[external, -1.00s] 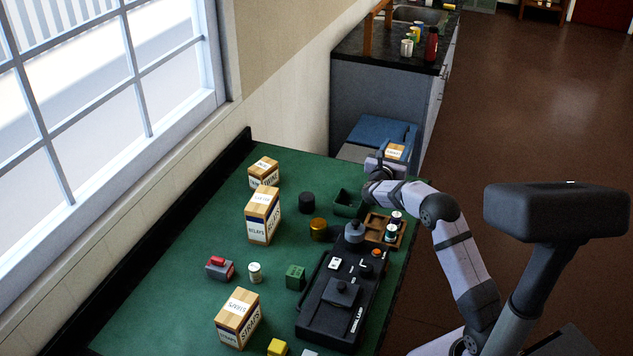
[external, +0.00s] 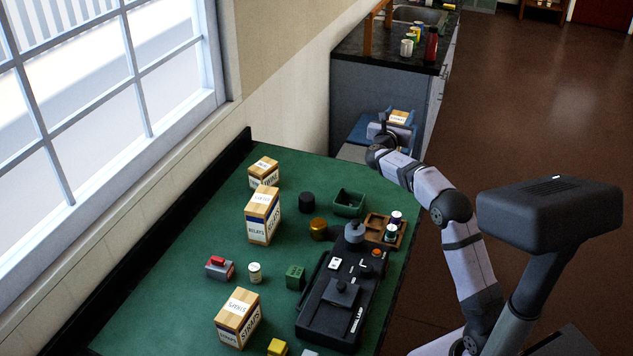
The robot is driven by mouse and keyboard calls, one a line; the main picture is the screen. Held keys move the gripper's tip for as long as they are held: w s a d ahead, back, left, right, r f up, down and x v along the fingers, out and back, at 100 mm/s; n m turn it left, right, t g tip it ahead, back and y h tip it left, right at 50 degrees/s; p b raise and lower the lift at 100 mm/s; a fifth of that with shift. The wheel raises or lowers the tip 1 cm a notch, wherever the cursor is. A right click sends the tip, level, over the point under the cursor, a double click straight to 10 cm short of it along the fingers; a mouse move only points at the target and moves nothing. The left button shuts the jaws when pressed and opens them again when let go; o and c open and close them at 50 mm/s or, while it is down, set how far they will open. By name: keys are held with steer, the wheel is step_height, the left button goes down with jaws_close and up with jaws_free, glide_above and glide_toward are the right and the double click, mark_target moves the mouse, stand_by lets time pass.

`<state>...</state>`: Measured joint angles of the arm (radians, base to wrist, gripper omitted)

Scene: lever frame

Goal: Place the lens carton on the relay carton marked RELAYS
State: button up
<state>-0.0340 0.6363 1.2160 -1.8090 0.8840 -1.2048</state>
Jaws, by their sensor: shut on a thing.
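My gripper (external: 393,127) is at the back right, past the far edge of the green table. It is shut on a small tan carton with a white label (external: 399,117), likely the lens carton; its print is too small to read. The carton is held up in front of the dark counter cabinet, apart from the table. The relay carton marked RELAYS (external: 262,217) stands upright on the left of the table, tan with a blue band and a white top label. My gripper is well to the right of it and farther back.
A smaller carton (external: 263,173) stands just behind the relay carton. The STRAPS carton (external: 238,319) stands in front. A black cylinder (external: 307,202), an amber cylinder (external: 318,229), a green bin (external: 348,203) and a black device (external: 341,296) stand to the right. A window is at left.

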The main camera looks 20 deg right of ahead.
steer(key=a+r+n+t+y+p, duration=0.1)
steer(key=a+n+t+y+p, duration=0.1)
steer(key=a, duration=1.4)
steer(key=s+a+r+n+t+y+p, duration=0.1)
steer(key=a+n+y+p, duration=0.3)
steer(key=a, duration=1.2)
steer(key=a+r+n+t+y+p, duration=0.2)
steer(key=a+y, duration=0.5)
steer(key=a, duration=0.9)
steer(key=shift+s+r+n+t+p, duration=0.3)
steer(key=shift+r+n+t+p, duration=0.1)
steer(key=shift+r+n+p, duration=0.4)
steer(key=shift+f+p, duration=1.3)
steer(key=shift+f, duration=3.75)
steer(key=shift+f, duration=0.15)
steer(key=o, duration=1.3)
